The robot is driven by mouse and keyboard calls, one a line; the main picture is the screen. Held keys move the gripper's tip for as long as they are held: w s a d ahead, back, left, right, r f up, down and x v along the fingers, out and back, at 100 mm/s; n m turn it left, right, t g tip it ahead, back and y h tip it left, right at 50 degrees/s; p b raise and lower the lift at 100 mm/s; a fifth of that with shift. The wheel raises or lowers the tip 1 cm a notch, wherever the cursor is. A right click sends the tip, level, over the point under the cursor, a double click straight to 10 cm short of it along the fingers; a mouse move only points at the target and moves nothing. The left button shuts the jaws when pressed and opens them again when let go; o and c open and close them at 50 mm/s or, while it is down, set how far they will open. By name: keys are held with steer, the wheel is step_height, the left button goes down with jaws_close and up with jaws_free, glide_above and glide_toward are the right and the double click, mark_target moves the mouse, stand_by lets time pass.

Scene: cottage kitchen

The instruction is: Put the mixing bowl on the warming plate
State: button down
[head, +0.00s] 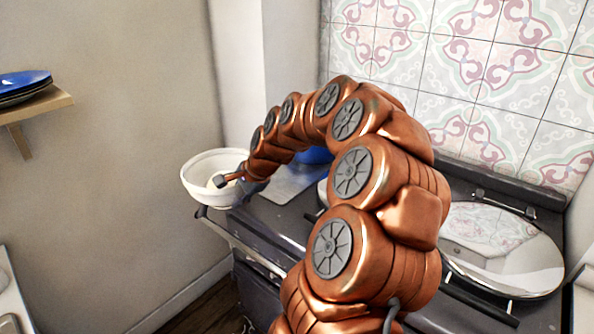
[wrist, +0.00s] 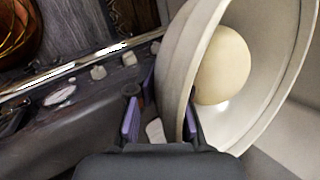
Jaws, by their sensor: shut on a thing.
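The white mixing bowl (head: 202,187) is at the left end of the dark range in the head view, and appears held up beside its front left corner. My gripper (head: 226,179) is at the bowl's right side. In the wrist view my gripper (wrist: 160,110) is shut on the wall of the bowl (wrist: 182,65), with one finger inside and the other outside. A pale round shape (wrist: 225,65) shows inside the bowl. A flat grey plate (head: 287,184) on the left of the range top looks like the warming plate; my arm partly hides it.
A blue thing (head: 316,155) stands behind my arm at the back of the range. A shiny round lid (head: 502,250) covers the right side. A rail (head: 250,255) runs along the range front. A wall shelf (head: 40,104) holds dark and blue plates.

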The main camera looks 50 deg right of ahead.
steer(key=s+d+m+h+b, duration=0.2)
steer(key=s+d+m+h, duration=0.1)
steer(key=s+d+m, duration=0.25)
steer(key=shift+n, duration=0.35)
steer(key=w+d+p, duration=0.1)
steer(key=w+d, duration=0.2)
steer(key=d, duration=0.1)
steer(key=w+d+f+p, duration=0.1)
steer(key=w+d+p, duration=0.1)
steer(key=w+d, duration=0.1)
steer(key=w+d+p, duration=0.1)
steer(key=w+d, duration=0.3)
steer(key=w, duration=0.1)
steer(key=shift+w+d+f, duration=0.15)
steer(key=shift+w+d, duration=0.05)
steer(key=shift+d, duration=0.15)
steer(key=shift+d+f+p, duration=0.1)
steer(key=shift+f+p, duration=0.85)
steer(key=shift+f, duration=0.85)
steer(key=c, duration=1.6)
jaws_free()
steer(key=shift+f, duration=0.15)
steer(key=o, duration=0.5)
steer(key=shift+c, duration=0.2)
steer(key=b+v, duration=0.3)
steer(key=v, duration=0.9)
steer(key=shift+s, duration=0.15)
